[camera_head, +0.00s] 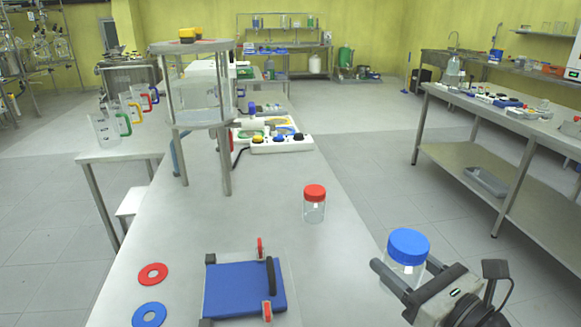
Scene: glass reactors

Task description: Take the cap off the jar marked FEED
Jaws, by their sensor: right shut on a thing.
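A clear jar (403,272) with a wide blue cap (408,246) is at the lower right, upright, by the bench's right edge. My right gripper (404,268) comes in from the lower right, its fingers on both sides of the jar body below the cap, shut on it. Whether the jar rests on the bench or is held above it I cannot tell. A second clear jar (314,212) with a red cap (314,192) stands upright on the bench, to the left and farther back. No FEED marking can be read on either jar. My left gripper is not in view.
A blue plate fixture (240,288) with red clamps and a black handle lies at the front of the bench (265,215). A red ring (153,274) and a blue ring (149,315) lie left of it. A metal stand (225,165) and a power strip (282,144) are farther back.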

